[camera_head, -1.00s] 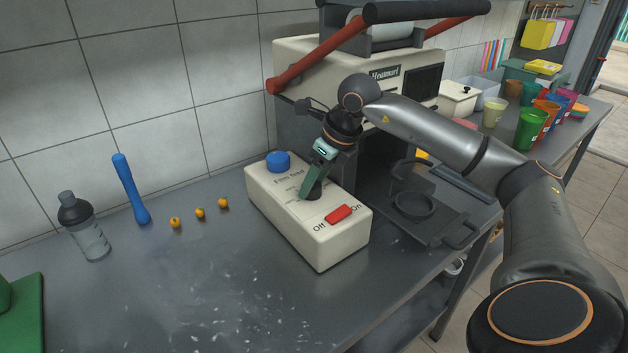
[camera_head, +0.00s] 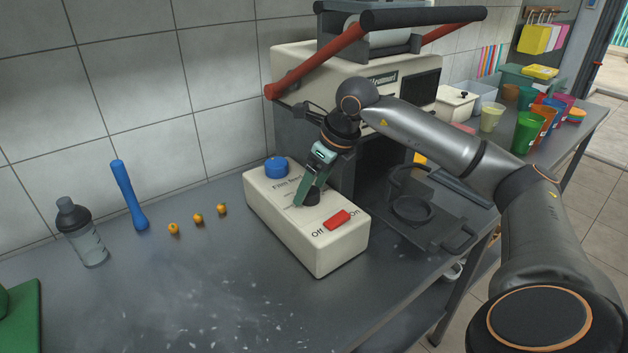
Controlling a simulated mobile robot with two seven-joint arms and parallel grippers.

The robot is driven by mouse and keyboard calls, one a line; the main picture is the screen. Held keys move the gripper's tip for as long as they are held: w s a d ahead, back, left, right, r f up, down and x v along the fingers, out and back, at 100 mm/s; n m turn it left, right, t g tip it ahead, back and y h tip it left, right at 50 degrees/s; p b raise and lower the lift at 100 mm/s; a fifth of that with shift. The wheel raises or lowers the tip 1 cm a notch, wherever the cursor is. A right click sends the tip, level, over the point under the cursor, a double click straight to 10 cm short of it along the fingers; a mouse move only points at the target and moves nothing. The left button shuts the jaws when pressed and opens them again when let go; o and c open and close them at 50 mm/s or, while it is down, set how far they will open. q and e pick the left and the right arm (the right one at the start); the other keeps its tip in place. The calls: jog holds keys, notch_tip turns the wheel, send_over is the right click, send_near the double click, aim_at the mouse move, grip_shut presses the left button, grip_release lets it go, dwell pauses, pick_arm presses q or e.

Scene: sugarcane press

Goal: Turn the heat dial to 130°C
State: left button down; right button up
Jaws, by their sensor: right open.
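The cream control box (camera_head: 318,251) stands on the grey table in front of the press. A dark dial (camera_head: 312,195) sits in the middle of its top, partly hidden by my right gripper. My right gripper (camera_head: 304,197) points down with its green fingers open at the dial, apparently one on the near left side; the far finger is hard to see. A blue knob (camera_head: 276,167) is at the box's back left corner and a red switch (camera_head: 337,220) lies between "Off" and "On". The dial's temperature marks are too small to read. My left gripper is out of view.
The press (camera_head: 290,60) with red lever arms rises behind the box. A black tray (camera_head: 425,225) with a round dark holder is to its right. A blue muddler (camera_head: 130,195), a shaker bottle (camera_head: 82,233) and several small orange pieces stand left. The front table is clear.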

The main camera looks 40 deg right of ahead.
aim_at(312, 191)
notch_tip(312, 191, up, 3)
jog(key=shift+r+p, duration=0.15)
jog(key=shift+p, duration=0.2)
jog(key=s+a+r+p, duration=0.1)
jog(key=s+a+r, duration=0.8)
jog(key=s, duration=0.1)
jog(key=shift+s, duration=0.35)
jog(key=shift+a+r, duration=0.1)
jog(key=shift+a, duration=0.05)
